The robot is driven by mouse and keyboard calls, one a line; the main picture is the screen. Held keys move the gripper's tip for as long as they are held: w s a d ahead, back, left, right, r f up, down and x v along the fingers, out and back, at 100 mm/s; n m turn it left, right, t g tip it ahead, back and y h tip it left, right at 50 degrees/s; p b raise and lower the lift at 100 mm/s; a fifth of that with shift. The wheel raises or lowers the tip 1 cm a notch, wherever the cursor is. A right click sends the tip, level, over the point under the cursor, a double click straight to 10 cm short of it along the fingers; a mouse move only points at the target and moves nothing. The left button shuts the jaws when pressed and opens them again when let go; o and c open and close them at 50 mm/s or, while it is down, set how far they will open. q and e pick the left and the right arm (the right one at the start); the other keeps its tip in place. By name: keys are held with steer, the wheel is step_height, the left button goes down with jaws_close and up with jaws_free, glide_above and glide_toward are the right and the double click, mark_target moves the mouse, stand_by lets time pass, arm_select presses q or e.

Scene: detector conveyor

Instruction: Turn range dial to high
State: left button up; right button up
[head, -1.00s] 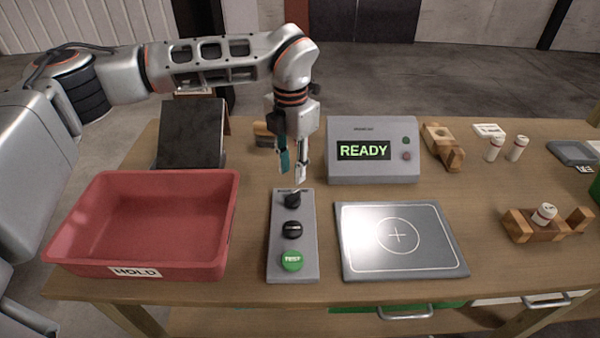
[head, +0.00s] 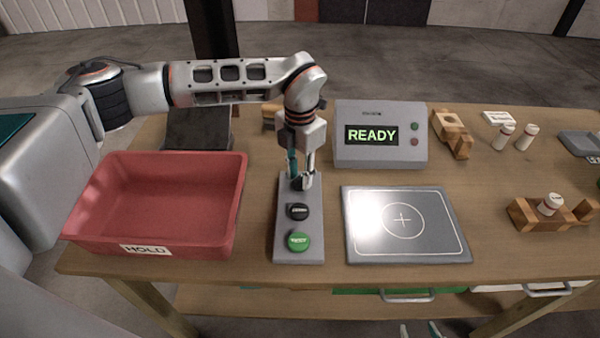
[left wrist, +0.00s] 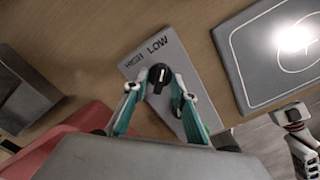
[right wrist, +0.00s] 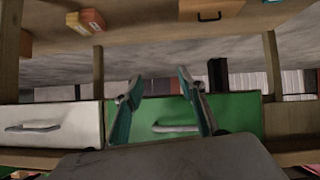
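The range dial (left wrist: 158,76) is a black knob with a white pointer line at the far end of the grey control box (left wrist: 190,112). In the left wrist view the labels HIGH and LOW are printed beyond it, and the pointer looks turned nearer LOW. My left gripper (head: 302,182) is lowered over the dial in the head view and partly hides it. In the left wrist view its fingers (left wrist: 157,88) are spread either side of the dial, with gaps showing. My right gripper (right wrist: 158,88) is open and empty, low before the table's drawers.
A red HOLD bin (head: 150,250) stands left and a grey plate (head: 450,228) right. A display (head: 420,150) reading READY stands behind.

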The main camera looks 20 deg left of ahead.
arm_select(q)
jaws_close()
steer(key=shift+n, duration=0.4)
steer(key=shift+n+b, duration=0.35)
steer(key=shift+n, duration=0.25)
steer(key=n+b, duration=0.1)
steer(key=n, duration=0.3)
steer(key=n+b, duration=0.1)
steer(key=n, duration=0.5)
steer(key=shift+r+n, duration=0.1)
steer(key=shift+n, duration=0.2)
steer(key=n, duration=0.5)
steer(key=shift+w, duration=0.1)
steer(key=shift+n, duration=0.3)
